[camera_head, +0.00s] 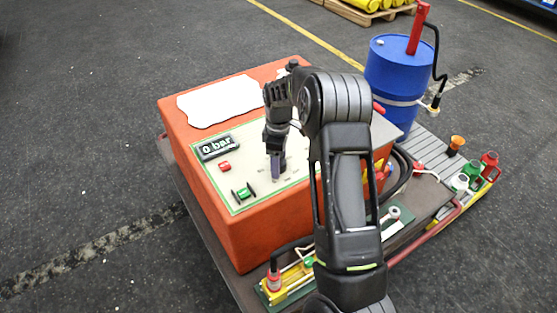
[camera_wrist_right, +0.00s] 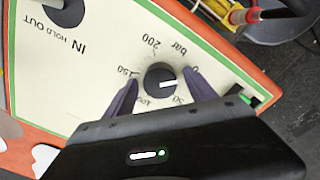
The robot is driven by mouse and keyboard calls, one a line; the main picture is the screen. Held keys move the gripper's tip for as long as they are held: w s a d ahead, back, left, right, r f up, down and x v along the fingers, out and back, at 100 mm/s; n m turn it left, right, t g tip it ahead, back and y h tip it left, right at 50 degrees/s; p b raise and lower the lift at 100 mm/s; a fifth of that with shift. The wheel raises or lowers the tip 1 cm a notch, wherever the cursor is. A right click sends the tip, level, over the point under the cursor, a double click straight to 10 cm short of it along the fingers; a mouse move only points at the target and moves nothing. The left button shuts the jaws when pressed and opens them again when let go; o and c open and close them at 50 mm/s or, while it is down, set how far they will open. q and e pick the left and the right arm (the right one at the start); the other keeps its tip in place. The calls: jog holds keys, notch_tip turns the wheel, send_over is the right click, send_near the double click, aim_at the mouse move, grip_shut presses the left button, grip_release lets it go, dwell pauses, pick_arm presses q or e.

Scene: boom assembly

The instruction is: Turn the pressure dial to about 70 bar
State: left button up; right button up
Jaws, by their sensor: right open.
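The pressure dial (camera_wrist_right: 160,79) is a round black knob with a white mark on a cream panel (camera_head: 240,150). In the right wrist view its scale runs around it, with 150, 200 and bar legible. The white mark points right, toward the low end of the scale. My right gripper (camera_wrist_right: 161,84) is open, one finger on each side of the dial; I cannot tell if they touch it. In the head view my right gripper (camera_head: 276,172) hides the dial. The display (camera_head: 215,148) reads 0 bar. My left gripper is out of view.
The panel sits on an orange-red box (camera_head: 245,240) with a red button (camera_head: 225,166), a green switch (camera_head: 243,193) and a white sheet (camera_head: 220,100). A second black knob (camera_wrist_right: 64,10) sits beside the dial. A blue drum (camera_head: 390,75) and coloured cans (camera_head: 488,163) stand to the right.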

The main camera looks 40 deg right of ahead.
jog(key=shift+c, duration=0.4)
jog(key=c, duration=1.3)
jog(key=shift+m, duration=0.4)
jog(key=m+b, duration=0.1)
jog(key=m, duration=0.7)
jog(key=shift+b, duration=0.35)
jog(key=m, duration=1)
